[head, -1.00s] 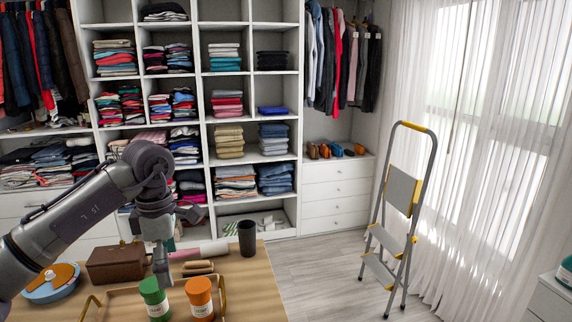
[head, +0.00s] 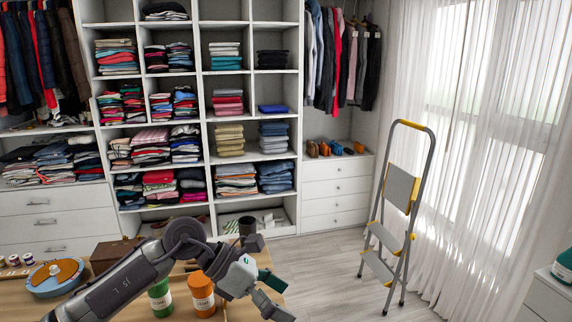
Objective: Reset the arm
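My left arm reaches in from the lower left, low over the wooden table (head: 40,302). My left gripper (head: 279,296) is at the table's right end, pointing to the lower right. Its two fingers are spread apart with nothing seen between them. A green jar (head: 160,298) and an orange jar (head: 202,294) stand upright on the table, left of the gripper and partly behind my arm. My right arm and gripper are out of view.
A round blue container with an orange top (head: 55,275) and a brown box (head: 112,252) are on the table. Cubby shelving (head: 205,100) fills the back. A stepladder (head: 408,215) stands right, with open floor (head: 330,265) between.

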